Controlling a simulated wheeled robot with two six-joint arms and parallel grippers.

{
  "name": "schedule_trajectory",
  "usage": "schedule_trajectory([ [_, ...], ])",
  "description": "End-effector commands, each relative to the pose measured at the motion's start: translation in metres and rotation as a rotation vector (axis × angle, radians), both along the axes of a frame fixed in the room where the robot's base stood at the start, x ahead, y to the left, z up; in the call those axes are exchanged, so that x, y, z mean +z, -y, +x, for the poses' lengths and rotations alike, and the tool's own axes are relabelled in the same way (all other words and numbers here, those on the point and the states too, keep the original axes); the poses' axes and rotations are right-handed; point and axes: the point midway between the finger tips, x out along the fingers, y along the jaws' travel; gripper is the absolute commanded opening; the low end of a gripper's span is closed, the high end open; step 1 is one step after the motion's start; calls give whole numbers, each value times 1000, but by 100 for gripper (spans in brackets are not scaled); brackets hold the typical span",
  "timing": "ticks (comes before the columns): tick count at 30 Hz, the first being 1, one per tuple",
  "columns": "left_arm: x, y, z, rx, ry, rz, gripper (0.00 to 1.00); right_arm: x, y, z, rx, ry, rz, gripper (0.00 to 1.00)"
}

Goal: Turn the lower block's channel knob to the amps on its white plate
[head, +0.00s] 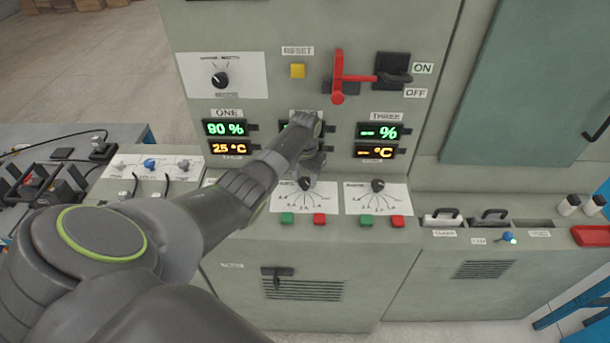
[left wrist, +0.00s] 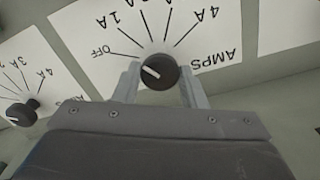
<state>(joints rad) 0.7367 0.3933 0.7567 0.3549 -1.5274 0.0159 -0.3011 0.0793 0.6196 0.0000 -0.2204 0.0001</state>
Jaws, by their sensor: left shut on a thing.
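My left gripper (head: 311,173) reaches down to the middle channel knob (head: 305,184) on the panel's sloping ledge. In the left wrist view its two fingers are shut on either side of this black knob (left wrist: 159,72). The knob's white mark points roughly toward OFF on its white amps plate (left wrist: 213,57), seen upside down there, with 1A and 4A readable. The right neighbouring knob (head: 378,185) stands free on its own plate. My arm hides most of the left channel plate and much of channel two's display. I cannot tell which block is the lower one. My right gripper is not in view.
Displays for channel one (head: 226,128) and three (head: 378,132) are lit; three shows dashes. Green and red buttons (head: 319,219) sit below the knobs. A red lever (head: 338,75) and a yellow reset button (head: 297,71) are above. Dark blocks and cables (head: 62,184) lie left.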

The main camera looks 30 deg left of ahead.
Motion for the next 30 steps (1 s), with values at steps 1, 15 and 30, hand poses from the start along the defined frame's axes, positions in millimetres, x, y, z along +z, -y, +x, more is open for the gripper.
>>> schedule_trajectory([
  [1, 2, 0, 0, -45, 1, 0, 15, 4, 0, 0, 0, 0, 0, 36],
  [15, 1, 0, 0, -491, 0, 0, 15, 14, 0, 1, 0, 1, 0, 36],
  [30, 1, 0, 1, -934, 2, 1, 15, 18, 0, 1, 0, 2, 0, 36],
])
